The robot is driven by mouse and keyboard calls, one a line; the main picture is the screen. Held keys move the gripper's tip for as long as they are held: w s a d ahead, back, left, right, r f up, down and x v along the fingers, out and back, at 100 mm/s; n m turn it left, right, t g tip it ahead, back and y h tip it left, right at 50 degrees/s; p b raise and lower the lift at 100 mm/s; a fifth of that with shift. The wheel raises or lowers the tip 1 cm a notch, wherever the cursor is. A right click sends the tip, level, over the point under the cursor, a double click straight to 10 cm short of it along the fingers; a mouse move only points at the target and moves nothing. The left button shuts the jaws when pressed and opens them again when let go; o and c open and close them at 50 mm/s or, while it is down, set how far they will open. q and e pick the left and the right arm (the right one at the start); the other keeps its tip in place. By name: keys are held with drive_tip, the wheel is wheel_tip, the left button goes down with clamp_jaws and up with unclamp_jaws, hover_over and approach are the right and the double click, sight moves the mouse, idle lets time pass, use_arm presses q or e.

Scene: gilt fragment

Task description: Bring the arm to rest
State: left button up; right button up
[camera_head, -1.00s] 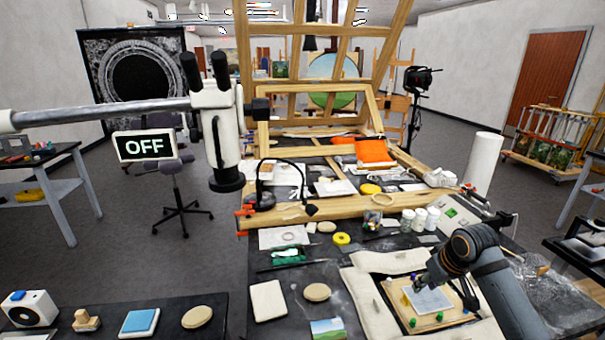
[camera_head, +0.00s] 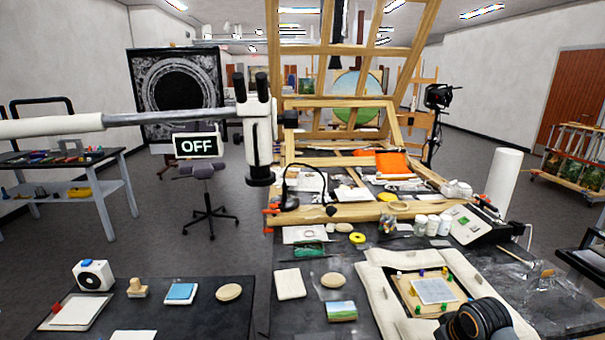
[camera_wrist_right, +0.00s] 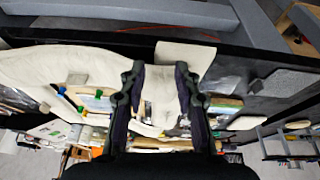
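My right arm (camera_head: 475,320) shows only as a dark joint with orange rings at the bottom right edge of the head view; its gripper is out of that picture. In the right wrist view my right gripper (camera_wrist_right: 158,70) has its two dark fingers apart, with nothing held between them. Pale padded cushions lie beyond and beside the fingers. My left gripper is not in view.
A small board with coloured pegs (camera_head: 408,300) lies among pale cushions (camera_head: 377,286) beside my right arm. A boom-mounted microscope (camera_head: 260,130) stands over the left side. White jars (camera_head: 432,226) and a white roll (camera_head: 503,183) stand on the worktable.

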drive_tip(key=s+a+f+h, duration=0.1)
drive_tip(key=s+a+f, duration=0.25)
drive_tip(key=s, duration=0.65)
drive_tip(key=s+a+f, duration=0.3)
drive_tip(key=s+a, duration=0.1)
drive_tip(key=s, duration=0.6)
wheel_tip(320, 180, down, 26)
drive_tip(key=s+d+m+g, duration=0.1)
drive_tip(key=s+d+g, duration=0.1)
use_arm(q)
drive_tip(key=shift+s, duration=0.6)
use_arm(e)
drive_tip(key=s+d+f, duration=0.1)
drive_tip(key=s+f, duration=1.5)
drive_tip(key=s, duration=0.2)
drive_tip(key=shift+s+d+g, duration=0.25)
drive_tip(key=shift+d+g, duration=0.05)
drive_tip(key=shift+g, duration=0.1)
